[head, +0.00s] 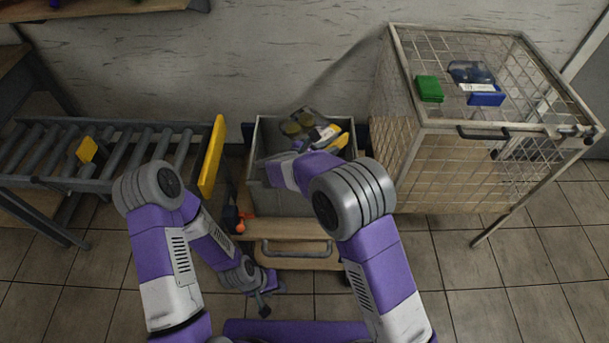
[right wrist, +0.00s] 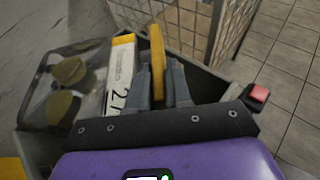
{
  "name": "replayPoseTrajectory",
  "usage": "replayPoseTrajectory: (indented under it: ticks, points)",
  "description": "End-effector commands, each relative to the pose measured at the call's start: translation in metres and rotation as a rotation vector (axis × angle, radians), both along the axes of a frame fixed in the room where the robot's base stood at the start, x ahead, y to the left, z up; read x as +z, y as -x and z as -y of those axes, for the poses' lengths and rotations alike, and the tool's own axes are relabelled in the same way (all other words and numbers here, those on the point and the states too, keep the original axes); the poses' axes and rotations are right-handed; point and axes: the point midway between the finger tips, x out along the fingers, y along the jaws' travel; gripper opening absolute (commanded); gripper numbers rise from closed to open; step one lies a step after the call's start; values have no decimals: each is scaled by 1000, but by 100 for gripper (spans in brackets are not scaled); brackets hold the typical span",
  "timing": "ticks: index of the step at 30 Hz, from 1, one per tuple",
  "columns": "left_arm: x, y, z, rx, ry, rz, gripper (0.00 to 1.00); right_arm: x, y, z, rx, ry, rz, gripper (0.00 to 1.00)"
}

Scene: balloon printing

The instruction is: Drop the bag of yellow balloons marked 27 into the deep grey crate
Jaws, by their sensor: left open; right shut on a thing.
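The deep grey crate (head: 285,204) stands on a wooden trolley in the middle of the head view. The clear bag (right wrist: 68,78) has dull yellow round balloons inside. Its white and yellow label (right wrist: 118,75) shows a 27, partly hidden by my gripper. The bag is over the crate's opening in the head view (head: 292,127); I cannot tell how far it hangs below the rim. My right gripper (right wrist: 161,90) is shut on the yellow strip (right wrist: 157,48) of the bag. My left gripper (head: 264,300) is open and empty, low in front of the trolley.
A roller conveyor (head: 130,150) with a yellow end plate (head: 213,155) is on the left. The trolley handle (head: 296,252) is in front. Tiled floor is free at the right.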

Motion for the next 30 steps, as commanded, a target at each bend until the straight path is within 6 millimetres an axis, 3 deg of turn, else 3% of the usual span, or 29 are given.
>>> replayPoseTrajectory:
  ticks: [10,11,16,25,30]
  points:
    - [-6,0,0,0,0,0,43,-6,0,0,0,-1,2,0]
    - [-5,0,0,0,0,0,43,-6,0,0,0,-1,2,22]
    - [-6,0,0,0,0,0,43,-6,0,0,0,-1,2,48]
    - [-5,0,0,0,0,0,43,-6,1,-1,1,0,0,48]
    - [2,0,0,0,0,0,43,3,13,-14,3,1,2,48]
